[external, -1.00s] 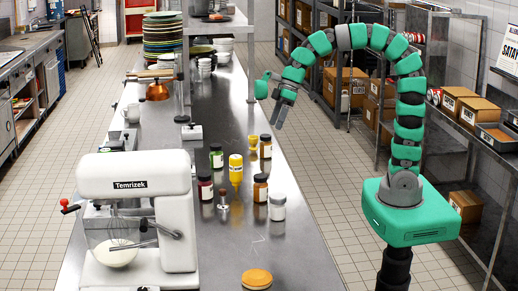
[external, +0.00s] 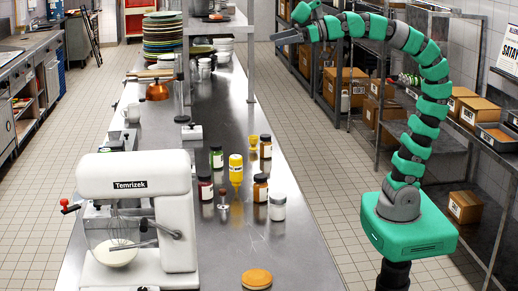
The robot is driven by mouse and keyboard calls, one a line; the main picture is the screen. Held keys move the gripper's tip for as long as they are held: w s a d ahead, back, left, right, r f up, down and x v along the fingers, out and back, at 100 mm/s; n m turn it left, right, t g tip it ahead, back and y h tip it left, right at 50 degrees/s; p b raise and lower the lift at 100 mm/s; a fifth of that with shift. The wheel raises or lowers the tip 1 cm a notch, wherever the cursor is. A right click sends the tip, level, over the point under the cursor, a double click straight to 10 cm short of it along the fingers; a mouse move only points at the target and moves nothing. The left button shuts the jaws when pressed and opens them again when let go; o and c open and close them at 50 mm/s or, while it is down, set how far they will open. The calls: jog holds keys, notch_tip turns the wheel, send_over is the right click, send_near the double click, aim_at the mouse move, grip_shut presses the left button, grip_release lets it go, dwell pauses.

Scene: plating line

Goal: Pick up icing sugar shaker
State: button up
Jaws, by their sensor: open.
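A small jar with a grey lid and whitish contents (external: 277,207) stands upright on the steel counter, at the front right of a group of bottles. It looks most like the icing sugar shaker, but I cannot read a label. My gripper (external: 282,37) is high above the counter's right side, well above and behind the jars in the picture. It points left, is open and holds nothing that I can see. Its jaws are small in this view.
Close to the jar stand a brown bottle (external: 260,188), a yellow bottle (external: 236,171), a dark red jar (external: 205,187) and a green jar (external: 216,157). A white mixer (external: 135,200) stands front left.

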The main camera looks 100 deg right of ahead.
jog(key=n+g+b, duration=0.2)
jog(key=n+g, duration=1.2)
jog(key=g, duration=0.1)
send_over(277, 196)
notch_tip(277, 196, down, 46)
jog(key=shift+w+r, duration=0.1)
jog(key=shift+r, duration=0.1)
notch_tip(277, 196, down, 9)
jog(key=shift+r, duration=0.2)
jog(key=shift+s+d+f, duration=0.1)
jog(key=shift+s+f, duration=0.05)
jog(key=shift+f, duration=1.15)
jog(key=shift+s+f, duration=0.15)
jog(key=shift+f, duration=1.15)
jog(key=c, duration=1.1)
